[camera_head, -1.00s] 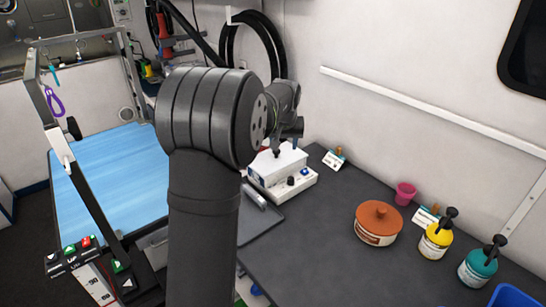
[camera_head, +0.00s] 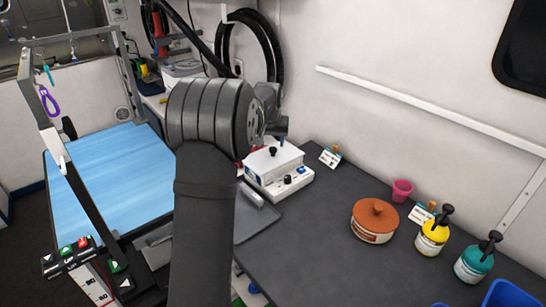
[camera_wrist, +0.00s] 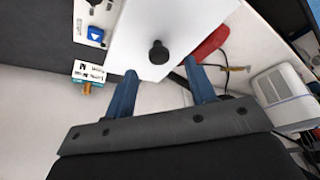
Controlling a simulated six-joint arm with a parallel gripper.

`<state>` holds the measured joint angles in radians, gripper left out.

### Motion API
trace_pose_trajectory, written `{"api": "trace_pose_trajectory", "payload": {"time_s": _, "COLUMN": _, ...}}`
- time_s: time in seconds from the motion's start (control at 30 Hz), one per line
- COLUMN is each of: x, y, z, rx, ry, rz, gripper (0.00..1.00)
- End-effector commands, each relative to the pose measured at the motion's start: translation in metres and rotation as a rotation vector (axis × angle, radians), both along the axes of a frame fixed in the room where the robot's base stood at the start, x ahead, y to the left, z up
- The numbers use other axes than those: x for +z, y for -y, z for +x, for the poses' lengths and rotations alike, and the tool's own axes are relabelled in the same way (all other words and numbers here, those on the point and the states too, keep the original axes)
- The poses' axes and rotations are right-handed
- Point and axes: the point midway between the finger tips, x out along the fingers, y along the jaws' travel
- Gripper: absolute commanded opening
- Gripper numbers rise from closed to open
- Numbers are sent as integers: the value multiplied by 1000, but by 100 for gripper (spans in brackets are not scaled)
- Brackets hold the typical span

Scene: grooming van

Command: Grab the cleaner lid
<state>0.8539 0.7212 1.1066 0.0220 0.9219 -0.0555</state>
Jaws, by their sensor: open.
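The cleaner lid (camera_head: 277,161) is a white slab with a black knob (camera_head: 272,151), resting on top of the white cleaner (camera_head: 283,187) on the grey counter. In the wrist view the lid (camera_wrist: 133,35) fills the upper middle, its black knob (camera_wrist: 158,52) standing up from it. My gripper (camera_wrist: 160,75) is open and empty. Its two blue fingers reach toward the lid, one to each side of the knob's line, with the knob just beyond the tips. In the head view my arm hides most of the gripper, so its height above the lid is unclear.
A dark tray (camera_head: 258,219) lies in front of the cleaner. A label card (camera_head: 330,158) stands to its right, with a brown lidded pot (camera_head: 374,222), a pink cup (camera_head: 402,190) and pump bottles (camera_head: 432,237) farther right. The counter between is clear. The wall rises close behind.

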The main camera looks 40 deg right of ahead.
Motion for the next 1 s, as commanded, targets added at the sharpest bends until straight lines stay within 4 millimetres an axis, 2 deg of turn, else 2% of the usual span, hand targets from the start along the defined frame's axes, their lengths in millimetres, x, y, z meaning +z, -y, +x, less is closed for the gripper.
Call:
{"api": "trace_pose_trajectory", "payload": {"time_s": 0.13, "x": -12, "y": 4, "z": 3, "rx": 0, "ry": -1, "rz": 1, "gripper": 51}}
{"api": "trace_pose_trajectory", "payload": {"time_s": 0.37, "x": -43, "y": 14, "z": 11, "rx": -1, "ry": -1, "rz": 0, "gripper": 51}}
{"api": "trace_pose_trajectory", "payload": {"time_s": 0.6, "x": -47, "y": 15, "z": 12, "rx": -1, "ry": 0, "rz": -1, "gripper": 51}}
{"api": "trace_pose_trajectory", "payload": {"time_s": 0.63, "x": -47, "y": 15, "z": 12, "rx": -1, "ry": 0, "rz": -1, "gripper": 49}}
{"api": "trace_pose_trajectory", "payload": {"time_s": 0.87, "x": -47, "y": 15, "z": 12, "rx": -1, "ry": 0, "rz": -1, "gripper": 4}}
{"api": "trace_pose_trajectory", "payload": {"time_s": 1.0, "x": -47, "y": 15, "z": 12, "rx": -1, "ry": 0, "rz": -1, "gripper": 2}}
